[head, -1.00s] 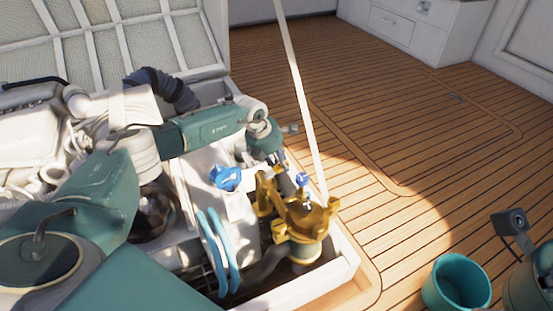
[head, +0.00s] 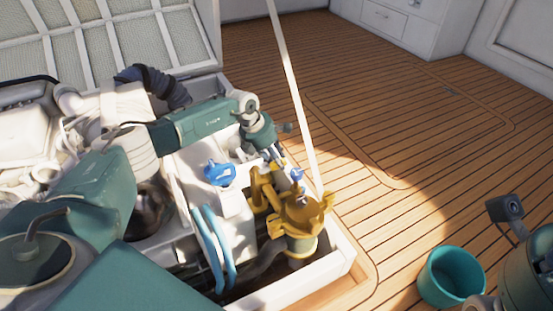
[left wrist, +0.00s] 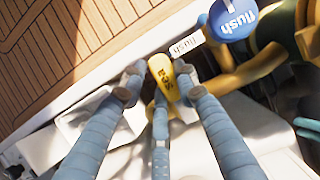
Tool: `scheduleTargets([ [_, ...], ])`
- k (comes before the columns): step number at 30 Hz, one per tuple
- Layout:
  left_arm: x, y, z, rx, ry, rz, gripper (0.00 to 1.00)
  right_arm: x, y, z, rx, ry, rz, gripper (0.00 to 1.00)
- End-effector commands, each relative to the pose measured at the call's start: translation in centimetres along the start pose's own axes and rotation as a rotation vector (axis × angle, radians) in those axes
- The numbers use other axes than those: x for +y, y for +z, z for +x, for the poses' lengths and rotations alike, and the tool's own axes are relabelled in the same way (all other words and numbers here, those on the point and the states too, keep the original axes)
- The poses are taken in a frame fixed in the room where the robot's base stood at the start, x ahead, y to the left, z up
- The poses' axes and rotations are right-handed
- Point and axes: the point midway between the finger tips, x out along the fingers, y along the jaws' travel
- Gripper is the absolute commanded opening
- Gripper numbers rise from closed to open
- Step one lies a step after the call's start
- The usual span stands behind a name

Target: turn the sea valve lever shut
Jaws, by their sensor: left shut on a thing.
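The sea valve lever (left wrist: 163,78) is a yellow handle with dark lettering, seen in the left wrist view. In the head view my left gripper (head: 275,155) reaches down just behind the brass strainer (head: 299,212); the lever is hard to make out there. The valve body below the lever is hidden by the fingers and hatch parts. My right gripper is out of view.
A round blue "flush" tag (left wrist: 233,18) and a white "flush" label (left wrist: 186,42) sit close to the lever. A blue cap (head: 219,173) and light blue hoses (head: 214,247) are in the hatch. A teal bucket (head: 452,277) stands on the open deck (head: 400,150).

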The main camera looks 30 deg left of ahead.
Motion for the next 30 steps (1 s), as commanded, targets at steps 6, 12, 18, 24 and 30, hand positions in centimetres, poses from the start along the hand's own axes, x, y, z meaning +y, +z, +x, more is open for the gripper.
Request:
scheduleTargets([
  [6,-0.2,-0.1,0.1,0.004,-0.003,0.005,0.50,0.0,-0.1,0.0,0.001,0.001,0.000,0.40],
  [12,-0.1,-0.1,0.0,0.002,-0.001,0.003,0.50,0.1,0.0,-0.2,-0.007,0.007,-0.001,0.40],
  [18,0.1,0.0,-2.2,0.000,0.001,0.003,0.50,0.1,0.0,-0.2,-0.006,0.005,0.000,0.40],
  [24,0.0,-0.1,-6.5,0.001,0.002,0.004,0.50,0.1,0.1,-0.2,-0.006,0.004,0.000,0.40],
  [30,-0.1,0.0,-10.1,0.002,-0.001,0.004,0.50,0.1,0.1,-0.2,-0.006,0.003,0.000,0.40],
])
